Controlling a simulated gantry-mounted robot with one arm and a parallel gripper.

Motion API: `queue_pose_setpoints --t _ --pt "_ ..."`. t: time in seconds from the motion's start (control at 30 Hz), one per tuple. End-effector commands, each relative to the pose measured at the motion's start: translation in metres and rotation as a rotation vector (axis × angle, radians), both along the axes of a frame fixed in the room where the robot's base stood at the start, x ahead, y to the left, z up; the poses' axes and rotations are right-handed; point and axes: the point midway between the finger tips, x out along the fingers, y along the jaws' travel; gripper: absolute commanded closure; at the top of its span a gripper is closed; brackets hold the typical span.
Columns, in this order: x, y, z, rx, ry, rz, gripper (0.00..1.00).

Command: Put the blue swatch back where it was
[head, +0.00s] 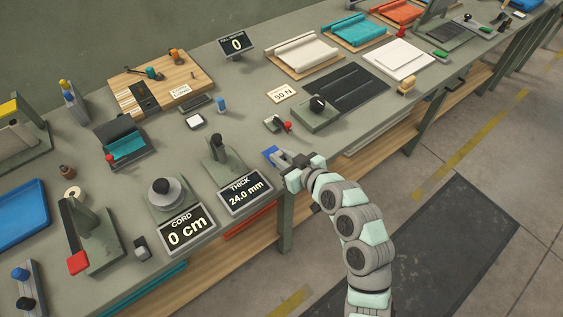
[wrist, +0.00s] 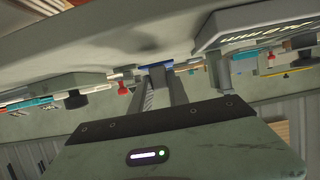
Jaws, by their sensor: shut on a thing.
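The blue swatch (head: 269,152) is a small flat piece at the tips of my gripper (head: 278,158), near the front edge of the bench. My gripper is shut on it. In the wrist view, the swatch (wrist: 155,66) shows as a thin blue strip at the fingertips (wrist: 157,74). I cannot tell whether the swatch touches the bench top. The thickness gauge (head: 222,160), with its display reading 24.0 mm (head: 245,193), stands just left of the swatch.
A small device with a red knob (head: 287,126) and a black-knobbed block (head: 317,106) stand behind my gripper. The cord gauge (head: 167,193) is farther left. A blue cylinder (head: 221,104) and white pad (head: 196,121) lie farther back. Bare bench top (head: 250,125) lies between.

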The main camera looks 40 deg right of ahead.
Motion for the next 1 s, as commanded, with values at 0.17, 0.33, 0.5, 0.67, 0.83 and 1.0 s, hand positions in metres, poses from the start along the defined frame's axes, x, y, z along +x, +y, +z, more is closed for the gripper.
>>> queue_pose_setpoints --t 0.17,0.33,0.5,0.67,0.83,1.0 --pt "0.000 0.001 -0.024 0.002 0.000 0.001 1.00" --pt "0.000 0.000 -0.022 0.000 -0.001 0.000 1.00" --pt "0.000 0.000 -0.027 0.000 -0.001 0.000 1.00" --pt "0.000 0.000 -0.026 0.000 0.000 0.000 0.69" --pt "0.000 0.000 -0.026 0.000 0.000 0.000 0.57" --pt "0.000 0.000 -0.026 0.000 0.000 0.000 0.57"
